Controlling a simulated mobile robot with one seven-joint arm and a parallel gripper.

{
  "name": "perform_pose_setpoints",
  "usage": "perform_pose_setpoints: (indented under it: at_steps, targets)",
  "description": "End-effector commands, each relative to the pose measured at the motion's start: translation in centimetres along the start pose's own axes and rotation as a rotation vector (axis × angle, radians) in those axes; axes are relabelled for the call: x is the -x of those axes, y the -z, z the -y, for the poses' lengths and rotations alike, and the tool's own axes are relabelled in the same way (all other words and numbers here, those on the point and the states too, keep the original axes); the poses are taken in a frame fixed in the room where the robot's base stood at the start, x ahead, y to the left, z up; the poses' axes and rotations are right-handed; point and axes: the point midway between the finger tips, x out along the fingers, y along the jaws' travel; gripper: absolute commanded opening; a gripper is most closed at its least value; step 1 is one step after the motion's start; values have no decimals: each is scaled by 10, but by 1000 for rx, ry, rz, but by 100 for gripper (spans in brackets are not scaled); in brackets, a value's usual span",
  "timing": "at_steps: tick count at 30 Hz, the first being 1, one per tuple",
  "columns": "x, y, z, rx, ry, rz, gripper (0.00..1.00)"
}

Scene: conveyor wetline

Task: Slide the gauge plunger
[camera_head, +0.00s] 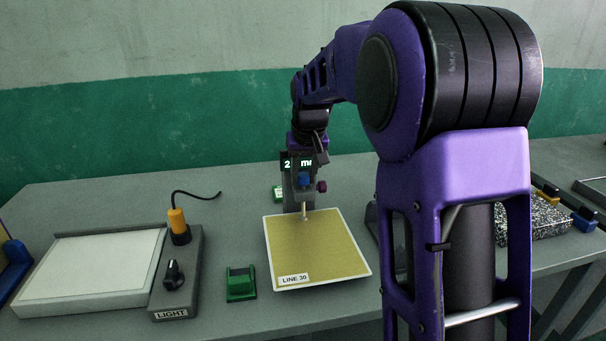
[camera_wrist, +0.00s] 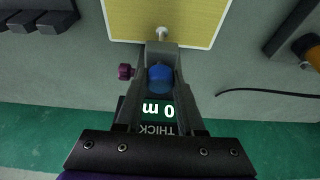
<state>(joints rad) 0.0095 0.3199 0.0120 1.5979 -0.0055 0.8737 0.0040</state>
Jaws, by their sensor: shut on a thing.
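The gauge (camera_head: 298,194) is a dark upright block behind a tan plate (camera_head: 317,247) labelled "LINE 30". Its lit display shows partly behind my gripper, and "THICK" shows upside down in the wrist view. A blue plunger knob (camera_wrist: 160,76) sits on the gauge, with a purple knob (camera_wrist: 125,71) at its side. A pale probe (camera_wrist: 162,33) reaches the plate near its back edge; I cannot tell whether it touches. My gripper (camera_wrist: 160,80) comes down over the gauge with its fingers on either side of the blue knob, shut on it. The knob also shows in the head view (camera_head: 305,180).
A light panel (camera_head: 92,270) with a switch box (camera_head: 178,290) lies at the left. A small green block (camera_head: 241,284) stands left of the plate. A speckled tray (camera_head: 530,218) is at the right, partly behind my arm. A black cord (camera_wrist: 270,92) runs on the table.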

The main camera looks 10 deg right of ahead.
Motion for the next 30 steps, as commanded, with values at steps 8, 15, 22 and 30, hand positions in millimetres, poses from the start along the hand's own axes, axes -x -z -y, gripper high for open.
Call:
perform_pose_setpoints:
  at_steps: [8,15,22,30]
  targets:
    - [9,3,0,0,0,0,0]
    - [20,7,0,0,0,0,0]
    - [26,9,0,0,0,1,45]
    - [26,9,0,0,0,1,69]
